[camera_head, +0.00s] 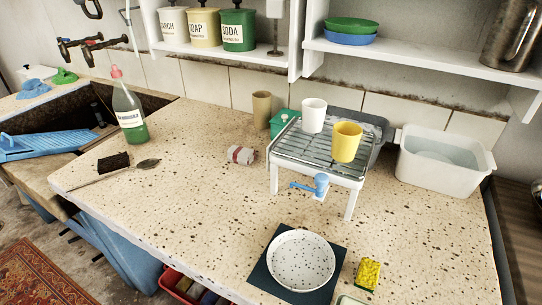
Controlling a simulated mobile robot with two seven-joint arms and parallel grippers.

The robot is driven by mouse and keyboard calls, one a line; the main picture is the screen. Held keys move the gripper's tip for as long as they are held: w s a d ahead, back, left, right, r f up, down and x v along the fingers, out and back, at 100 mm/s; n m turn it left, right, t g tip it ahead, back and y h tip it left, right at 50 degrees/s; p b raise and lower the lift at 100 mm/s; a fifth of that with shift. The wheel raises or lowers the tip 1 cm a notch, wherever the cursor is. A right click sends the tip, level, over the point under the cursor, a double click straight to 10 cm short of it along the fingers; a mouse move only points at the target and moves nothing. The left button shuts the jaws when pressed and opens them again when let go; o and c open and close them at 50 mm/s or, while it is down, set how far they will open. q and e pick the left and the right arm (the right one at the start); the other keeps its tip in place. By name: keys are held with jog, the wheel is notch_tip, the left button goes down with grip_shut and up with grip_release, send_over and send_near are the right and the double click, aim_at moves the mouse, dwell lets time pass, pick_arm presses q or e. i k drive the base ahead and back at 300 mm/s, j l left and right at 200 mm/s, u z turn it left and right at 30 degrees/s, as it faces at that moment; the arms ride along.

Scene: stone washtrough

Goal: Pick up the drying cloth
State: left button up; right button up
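A small rolled cloth (240,155), white with a dark red band, lies on the speckled stone counter left of the wire rack; it looks like the drying cloth. A crumpled blue cloth (33,89) and a green one (64,76) lie at the far left beyond the trough. Neither of my grippers shows in the head view, and nothing is seen touching the rolled cloth.
A white-legged rack (318,160) holds a white cup (313,115) and a yellow cup (346,142). A beige tumbler (262,109) and green box (279,122) stand behind the cloth. A bottle (129,112) stands left. Counter in front of the cloth is clear.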

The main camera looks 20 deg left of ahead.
aim_at(237, 154)
jog(key=z, duration=1.2)
jog(key=k+j, duration=0.35)
jog(key=j, duration=0.2)
jog(key=k+j, duration=0.35)
jog(key=j, duration=0.15)
jog(key=k+j, duration=0.35)
jog(key=j, duration=0.2)
